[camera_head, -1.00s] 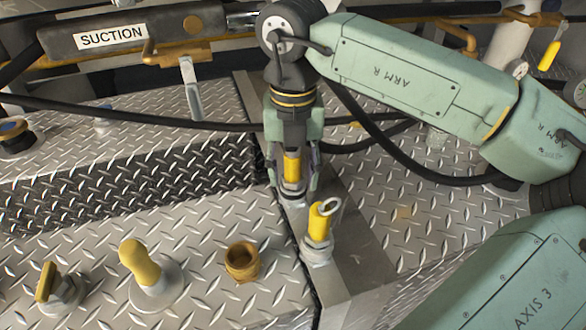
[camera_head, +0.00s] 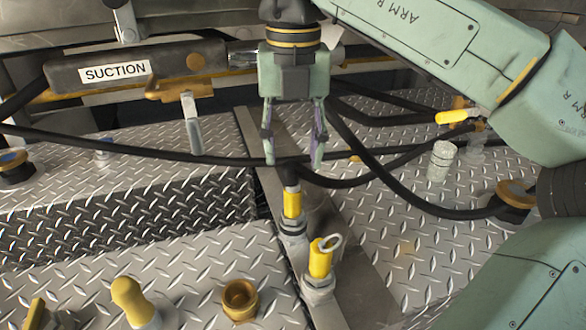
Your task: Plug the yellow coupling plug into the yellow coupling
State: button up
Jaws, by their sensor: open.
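The yellow coupling plug (camera_head: 291,203), a yellow sleeve with a dark hose end on top, stands upright on a grey metal fitting (camera_head: 292,228), apparently the coupling, on the strip between the plates. How deep it sits cannot be told. My gripper (camera_head: 293,162) is open and empty above the yellow sleeve, its fingers spread either side of the dark hose end. Nearer stands another yellow piece (camera_head: 319,260) with a metal ring on top, on its own metal fitting (camera_head: 318,287).
Black hoses (camera_head: 400,200) run behind and right of my gripper. A suction-labelled bar (camera_head: 130,72) lies at the back left. A brass socket (camera_head: 239,300) and a yellow knob (camera_head: 132,298) stand at the front. A yellow handle (camera_head: 452,117) is at the right.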

aim_at(240, 300)
jog(key=k, duration=1)
